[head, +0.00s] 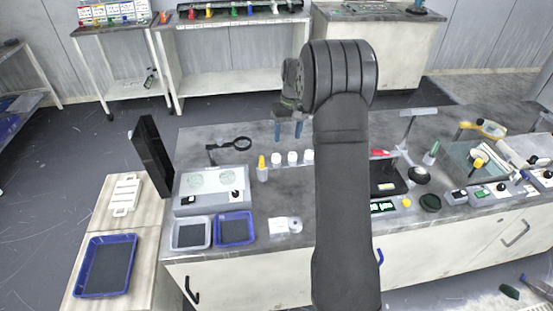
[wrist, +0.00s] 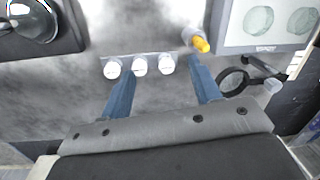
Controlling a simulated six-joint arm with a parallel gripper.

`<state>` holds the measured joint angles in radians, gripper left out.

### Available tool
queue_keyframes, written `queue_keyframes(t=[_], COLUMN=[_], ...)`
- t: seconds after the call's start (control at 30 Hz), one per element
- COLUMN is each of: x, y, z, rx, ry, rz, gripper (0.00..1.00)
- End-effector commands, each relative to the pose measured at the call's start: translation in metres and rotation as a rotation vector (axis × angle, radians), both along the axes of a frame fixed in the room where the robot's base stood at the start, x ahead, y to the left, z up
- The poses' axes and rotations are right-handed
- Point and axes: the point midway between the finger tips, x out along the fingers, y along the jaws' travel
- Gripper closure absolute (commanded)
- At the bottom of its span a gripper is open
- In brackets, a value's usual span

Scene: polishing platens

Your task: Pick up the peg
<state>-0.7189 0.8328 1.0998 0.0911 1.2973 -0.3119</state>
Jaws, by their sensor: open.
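I cannot single out a peg for certain in either view. My gripper (head: 288,127) is above the bench behind the small bottles in the head view, with its two blue fingers pointing down. My arm hides part of the bench.
A grey device with two round platens (head: 210,182), a black magnifier (head: 236,143) and two trays (head: 235,229) are on the left of the bench. A black panel (head: 152,155) stands upright at its left edge. A red-topped black device (head: 387,180) and several instruments crowd the right.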

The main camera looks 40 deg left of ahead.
Motion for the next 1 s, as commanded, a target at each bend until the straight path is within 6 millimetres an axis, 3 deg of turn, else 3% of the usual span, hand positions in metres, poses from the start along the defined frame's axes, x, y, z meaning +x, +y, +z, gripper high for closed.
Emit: queue_keyframes(t=[0.03,0.13,0.37,0.47,0.8,1.0], x=[0.008,0.019,0.028,0.028,0.027,0.028], y=[0.019,0.042,0.064,0.064,0.063,0.064], z=[0.005,0.014,0.02,0.006,-0.068,-0.094], rx=[-0.001,-0.004,-0.008,-0.01,-0.008,-0.006], ry=[-0.03,-0.078,-0.124,-0.122,-0.121,-0.123], rz=[0.016,0.033,0.046,0.045,0.045,0.045], gripper=[0.43,0.43,0.43,0.43,0.43,0.43])
